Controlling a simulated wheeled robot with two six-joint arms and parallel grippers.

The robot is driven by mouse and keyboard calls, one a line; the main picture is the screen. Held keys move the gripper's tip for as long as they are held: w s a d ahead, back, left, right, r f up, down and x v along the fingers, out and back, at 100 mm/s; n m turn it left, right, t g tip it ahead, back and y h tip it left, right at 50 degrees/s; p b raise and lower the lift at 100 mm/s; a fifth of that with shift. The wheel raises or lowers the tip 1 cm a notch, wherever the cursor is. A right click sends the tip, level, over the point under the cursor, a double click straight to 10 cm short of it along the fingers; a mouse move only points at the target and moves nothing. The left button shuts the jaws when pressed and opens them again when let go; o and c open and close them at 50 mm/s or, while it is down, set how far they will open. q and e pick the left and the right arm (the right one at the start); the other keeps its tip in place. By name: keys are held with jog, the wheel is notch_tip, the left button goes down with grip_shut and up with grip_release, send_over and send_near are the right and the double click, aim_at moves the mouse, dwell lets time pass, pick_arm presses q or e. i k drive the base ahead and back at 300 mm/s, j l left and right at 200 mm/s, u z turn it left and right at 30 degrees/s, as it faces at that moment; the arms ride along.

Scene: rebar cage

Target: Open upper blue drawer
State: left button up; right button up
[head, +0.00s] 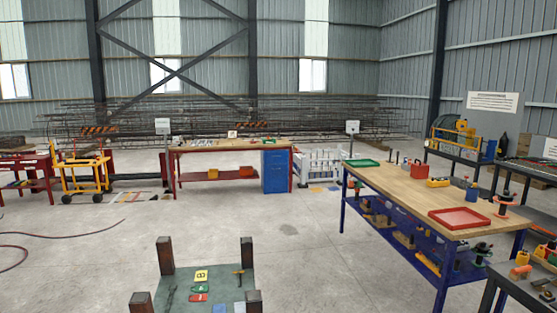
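A blue drawer cabinet (275,172) stands under the right end of the wood-topped workbench (225,148) across the floor. Its upper blue drawer (275,158) is the front's top part and looks closed, flush with the rest. The handle is too small to make out. Neither of my grippers shows in the head view, and both are far from the cabinet as far as this view shows.
A low platform (210,280) with dark corner posts and small tools is close in front. A blue-legged workbench (400,180) with a red tray (460,218) fills the right. A yellow cart (84,178) and hoses (70,235) are left. Open floor leads to the cabinet.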

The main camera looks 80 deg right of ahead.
aim_at(280, 158)
jog(key=z, duration=2.85)
jog(key=i+l+z, duration=0.7)
jog(key=i, duration=0.15)
jog(key=i+z, duration=0.35)
jog(key=i+l+u, duration=0.1)
jog(key=i, duration=1)
jog(key=i+j+u, duration=0.1)
jog(key=i+u, duration=0.25)
jog(key=i, duration=0.15)
jog(key=i+u, duration=0.4)
jog(key=i, duration=0.15)
jog(key=i+l+u, duration=0.2)
jog(key=i+u, duration=0.15)
jog(key=i, duration=0.15)
jog(key=i+u, duration=0.2)
jog(key=i, duration=3.55)
